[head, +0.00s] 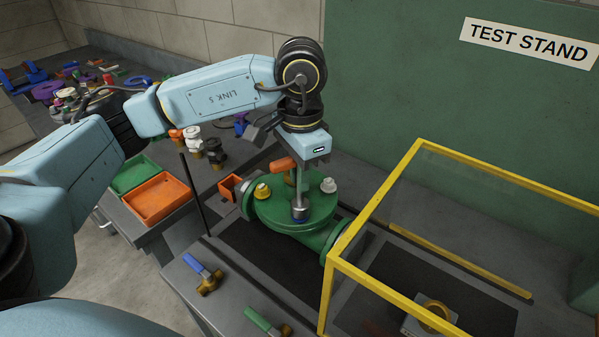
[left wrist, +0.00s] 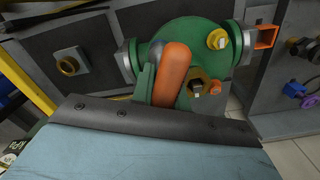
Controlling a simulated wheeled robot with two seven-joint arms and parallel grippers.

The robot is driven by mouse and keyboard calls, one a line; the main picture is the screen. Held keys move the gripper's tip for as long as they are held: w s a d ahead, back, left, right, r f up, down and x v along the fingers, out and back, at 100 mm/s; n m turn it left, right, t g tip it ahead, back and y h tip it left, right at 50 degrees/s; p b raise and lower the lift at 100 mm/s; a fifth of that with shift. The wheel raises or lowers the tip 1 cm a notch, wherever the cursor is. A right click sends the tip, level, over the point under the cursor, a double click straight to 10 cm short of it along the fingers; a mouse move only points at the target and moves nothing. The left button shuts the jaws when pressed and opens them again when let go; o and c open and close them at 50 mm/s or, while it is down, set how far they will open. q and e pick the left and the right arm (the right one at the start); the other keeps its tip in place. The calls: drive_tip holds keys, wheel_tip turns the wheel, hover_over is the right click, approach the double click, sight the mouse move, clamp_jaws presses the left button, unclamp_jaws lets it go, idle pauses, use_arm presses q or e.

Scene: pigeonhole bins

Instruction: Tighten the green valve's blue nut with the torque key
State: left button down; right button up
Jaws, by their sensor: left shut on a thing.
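The green valve (head: 290,212) lies on the bench with pipe flanges at its sides. Its round top carries a yellow nut (head: 262,191) and a white nut (head: 328,185). My left gripper (head: 305,158) is above the valve, pointing down, shut on the torque key, whose orange handle (head: 283,165) sticks out to the left. The key's grey shaft reaches down to a socket (head: 299,213) at the near side of the valve top. A bluish rim shows there; the blue nut is mostly hidden. The left wrist view shows the orange handle (left wrist: 173,72) over the valve (left wrist: 185,32).
A yellow-framed clear guard (head: 420,150) stands close on the right. Blue-handled (head: 198,266) and green-handled (head: 262,321) brass fittings lie on the near bench. An orange tray (head: 158,208) and a green tray (head: 132,178) are at left. A thin dark post (head: 193,195) rises beside the valve.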

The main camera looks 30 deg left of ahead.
use_arm(q)
drive_tip(key=shift+f+b, duration=0.35)
drive_tip(key=c, duration=1.3)
unclamp_jaws()
drive_tip(key=shift+f+n+b, duration=0.15)
drive_tip(key=shift+n+b, duration=0.15)
drive_tip(key=shift+b, duration=0.15)
drive_tip(key=shift+w, duration=0.1)
drive_tip(key=shift+c, duration=0.2)
